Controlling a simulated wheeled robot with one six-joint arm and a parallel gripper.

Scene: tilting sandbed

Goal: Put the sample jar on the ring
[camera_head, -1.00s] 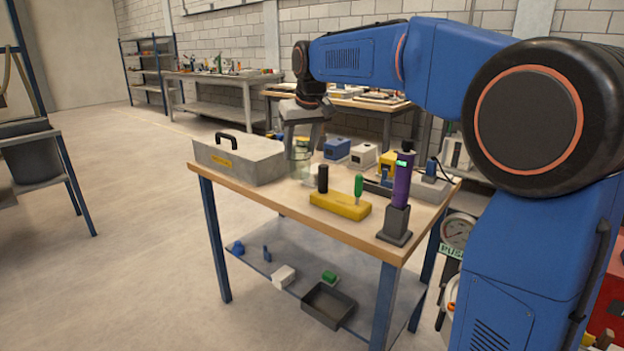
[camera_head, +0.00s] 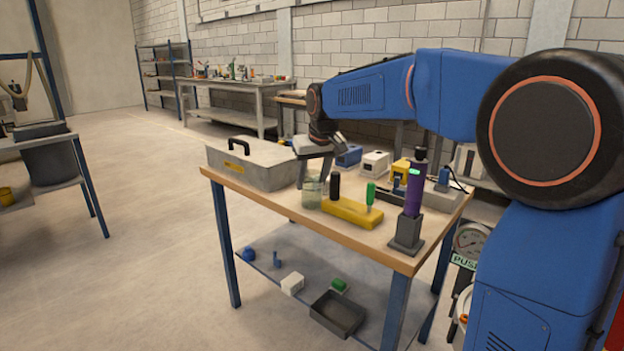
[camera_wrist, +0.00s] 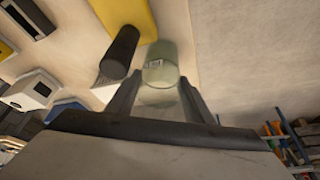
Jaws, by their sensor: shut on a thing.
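The sample jar (camera_head: 312,191) is a pale green, see-through cylinder at the left end of the yellow block in the head view. It also shows in the wrist view (camera_wrist: 160,66), between the fingers. My gripper (camera_head: 314,172) is shut on it from above; its two dark fingers (camera_wrist: 160,98) flank the jar in the wrist view. Whether the jar touches the tabletop is hard to tell. I cannot make out the ring in either view.
The yellow block (camera_head: 352,211) with a black peg (camera_head: 335,185) and a green peg (camera_head: 370,194) is close beside the jar. A grey toolbox (camera_head: 252,165) stands left. A purple cylinder (camera_head: 415,185) stands in a dark holder at the front right. The table's front-left strip is clear.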

